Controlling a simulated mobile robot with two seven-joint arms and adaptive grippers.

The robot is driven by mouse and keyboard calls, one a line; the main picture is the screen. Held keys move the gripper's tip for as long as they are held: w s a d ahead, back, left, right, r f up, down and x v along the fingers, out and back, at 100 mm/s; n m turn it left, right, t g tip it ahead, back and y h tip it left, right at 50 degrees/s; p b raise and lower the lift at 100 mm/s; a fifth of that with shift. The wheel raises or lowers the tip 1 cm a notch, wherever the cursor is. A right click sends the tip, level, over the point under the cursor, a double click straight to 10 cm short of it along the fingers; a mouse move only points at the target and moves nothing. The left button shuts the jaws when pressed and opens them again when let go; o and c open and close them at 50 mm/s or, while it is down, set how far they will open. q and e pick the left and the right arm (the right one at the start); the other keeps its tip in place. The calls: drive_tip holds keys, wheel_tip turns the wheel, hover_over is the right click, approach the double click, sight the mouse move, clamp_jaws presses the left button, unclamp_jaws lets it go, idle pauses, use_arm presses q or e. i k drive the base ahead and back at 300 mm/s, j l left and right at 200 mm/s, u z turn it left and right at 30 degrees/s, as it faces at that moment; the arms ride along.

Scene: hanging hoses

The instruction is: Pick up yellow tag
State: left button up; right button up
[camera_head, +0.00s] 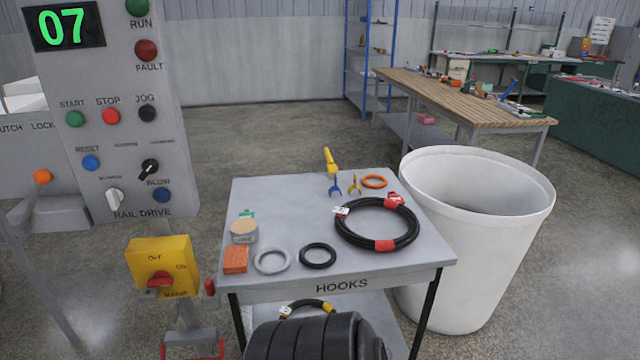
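I cannot clearly make out a yellow tag. Small yellow things lie at the back of the grey table marked HOOKS (290,192): a yellow-handled item (330,160) and a small yellow forked piece (354,186). A blue forked piece (335,188) lies beside them. A black hose coil (343,232) with red bands lies on the right of the tabletop, with a white tag (341,211) at its left. Below the table, a second black coil (318,304) with yellow bands partly shows; its lower part is hidden. Neither gripper is in view.
An orange ring (374,181), a grey ring (272,261), a black ring (318,256), an orange block (236,259) and a round tin (244,232) share the tabletop. A white bin (460,260) stands close at its right. A control panel (115,170) stands at the left.

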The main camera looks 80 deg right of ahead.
sight(355, 186)
drive_tip(key=z, duration=3)
